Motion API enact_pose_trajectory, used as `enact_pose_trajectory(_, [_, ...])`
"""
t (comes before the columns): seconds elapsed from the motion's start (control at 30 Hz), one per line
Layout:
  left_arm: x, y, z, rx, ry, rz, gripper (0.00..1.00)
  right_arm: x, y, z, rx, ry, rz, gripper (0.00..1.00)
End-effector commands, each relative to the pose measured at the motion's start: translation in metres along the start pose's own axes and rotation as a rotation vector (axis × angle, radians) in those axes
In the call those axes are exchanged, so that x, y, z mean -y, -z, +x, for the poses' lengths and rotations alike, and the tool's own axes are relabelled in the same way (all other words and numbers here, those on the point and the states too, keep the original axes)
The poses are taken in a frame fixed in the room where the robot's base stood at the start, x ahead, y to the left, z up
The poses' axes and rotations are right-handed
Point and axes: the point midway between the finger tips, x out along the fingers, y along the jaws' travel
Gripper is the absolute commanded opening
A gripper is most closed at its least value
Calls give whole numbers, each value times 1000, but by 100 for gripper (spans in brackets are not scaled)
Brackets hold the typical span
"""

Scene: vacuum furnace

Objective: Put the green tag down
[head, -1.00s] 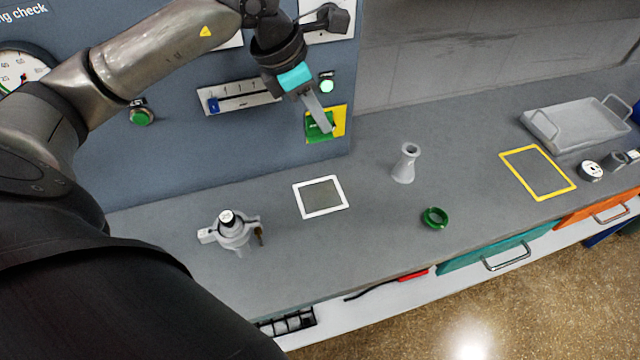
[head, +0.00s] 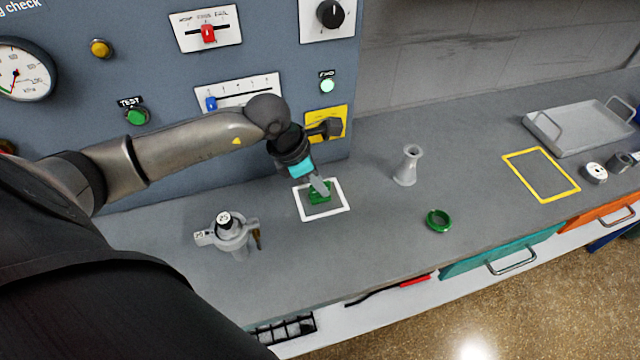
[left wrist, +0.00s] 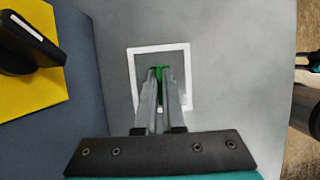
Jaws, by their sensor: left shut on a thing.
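The green tag (head: 318,196) is in my left gripper (head: 321,188), over the white-outlined square (head: 304,215) on the grey bench. My left gripper is shut on the tag. In the left wrist view the fingers (left wrist: 160,78) point down into the white outline (left wrist: 187,60), with a thin strip of the green tag (left wrist: 159,73) showing between them. I cannot tell whether the tag touches the bench.
A grey valve-like fitting (head: 230,232) stands left of the square. A grey flask-shaped piece (head: 407,166) and a green ring (head: 438,220) stand to the right. The blue panel with a yellow plate (head: 341,112) rises behind. A yellow outline (head: 511,176) and grey tray (head: 575,135) lie further right.

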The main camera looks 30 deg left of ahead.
Motion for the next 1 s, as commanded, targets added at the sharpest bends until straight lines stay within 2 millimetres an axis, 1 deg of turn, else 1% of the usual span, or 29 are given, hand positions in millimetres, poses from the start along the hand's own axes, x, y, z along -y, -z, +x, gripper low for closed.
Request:
enact_pose_trajectory(0.03, [0, 1, 2, 1, 0, 1, 0, 0, 0, 0, 0, 0, 0, 52])
enact_pose_trajectory(0.23, [0, 0, 1, 1, -1, 1, 0, 0, 0, 0, 0, 0, 0, 52])
enact_pose_trajectory(0.33, [0, 2, 4, 1, -1, 1, 0, 0, -1, 3, 1, 0, 0, 52])
enact_pose_trajectory(0.37, [0, 2, 4, 1, -1, 1, 7, 0, -1, 4, 1, 0, 0, 52])
enact_pose_trajectory(0.4, [0, 1, 4, 1, -1, 1, 12, 0, -1, 3, 1, 0, 0, 52])
enact_pose_trajectory(0.6, [0, 1, 3, 1, -1, 0, 34, 0, -1, 2, 1, 0, 0, 52])
enact_pose_trajectory(0.63, [0, 1, 3, 1, -1, 0, 36, 0, -1, 2, 1, 0, 0, 52])
enact_pose_trajectory(0.87, [0, 1, 3, 1, -1, 0, 36, -1, -1, 2, 1, -1, 0, 52])
enact_pose_trajectory(1.0, [-1, 0, -3, 1, -2, 1, 36, -1, -1, -1, 1, -2, 0, 52])
